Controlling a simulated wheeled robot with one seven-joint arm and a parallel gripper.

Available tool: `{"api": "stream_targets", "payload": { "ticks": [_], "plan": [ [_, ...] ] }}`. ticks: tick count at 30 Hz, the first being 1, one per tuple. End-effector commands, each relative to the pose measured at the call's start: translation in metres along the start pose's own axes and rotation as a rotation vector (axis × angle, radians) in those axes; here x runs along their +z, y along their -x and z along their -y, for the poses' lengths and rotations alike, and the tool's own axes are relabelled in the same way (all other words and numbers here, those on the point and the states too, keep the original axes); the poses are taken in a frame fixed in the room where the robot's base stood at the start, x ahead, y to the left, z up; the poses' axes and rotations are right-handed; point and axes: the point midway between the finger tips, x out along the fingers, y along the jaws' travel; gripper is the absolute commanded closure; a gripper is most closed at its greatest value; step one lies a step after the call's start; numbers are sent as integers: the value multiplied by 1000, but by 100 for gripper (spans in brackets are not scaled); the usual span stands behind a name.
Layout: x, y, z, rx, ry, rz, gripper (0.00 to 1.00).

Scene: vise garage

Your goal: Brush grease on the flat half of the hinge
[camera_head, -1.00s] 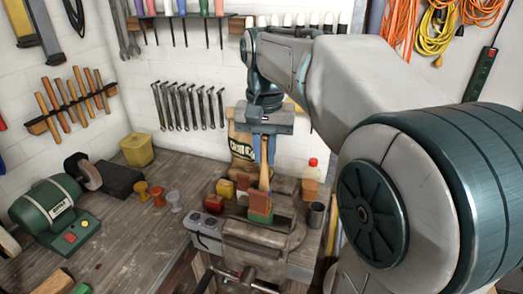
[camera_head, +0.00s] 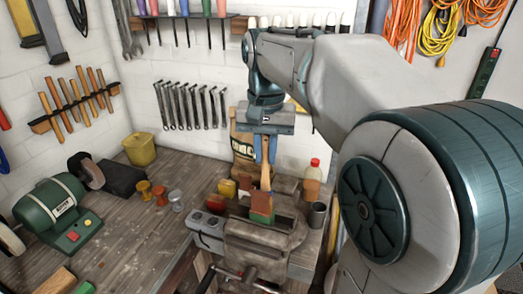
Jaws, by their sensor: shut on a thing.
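My gripper (camera_head: 266,158) points down over the bench vise (camera_head: 262,240) and is shut on the wooden handle of a brush (camera_head: 265,182). The brush hangs nearly upright, with its reddish-brown lower part over the vise jaws. Green shows at its bottom end, close to the jaws. I cannot tell whether the brush tip touches anything. The hinge does not stand out clearly; the brush and vise jaws may hide it.
A red-capped bottle (camera_head: 313,178) and a grey cup (camera_head: 317,215) stand right of the vise. Small red and yellow things (camera_head: 217,202) lie left of it. A green bench grinder (camera_head: 52,207) stands at the far left. The workbench (camera_head: 145,235) between is mostly clear.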

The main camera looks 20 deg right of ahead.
Motion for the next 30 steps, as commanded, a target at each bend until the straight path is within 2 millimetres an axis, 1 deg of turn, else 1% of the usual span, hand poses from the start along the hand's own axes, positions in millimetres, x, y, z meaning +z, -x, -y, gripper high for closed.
{"api": "stream_targets", "payload": {
  "ticks": [3,7,21,30],
  "plan": [
    [1,0,-3,0,-1,0,100],
    [0,0,-2,0,0,1,100],
    [-3,-1,13,0,1,0,100],
    [-1,-3,6,0,-1,0,100]
  ]
}}
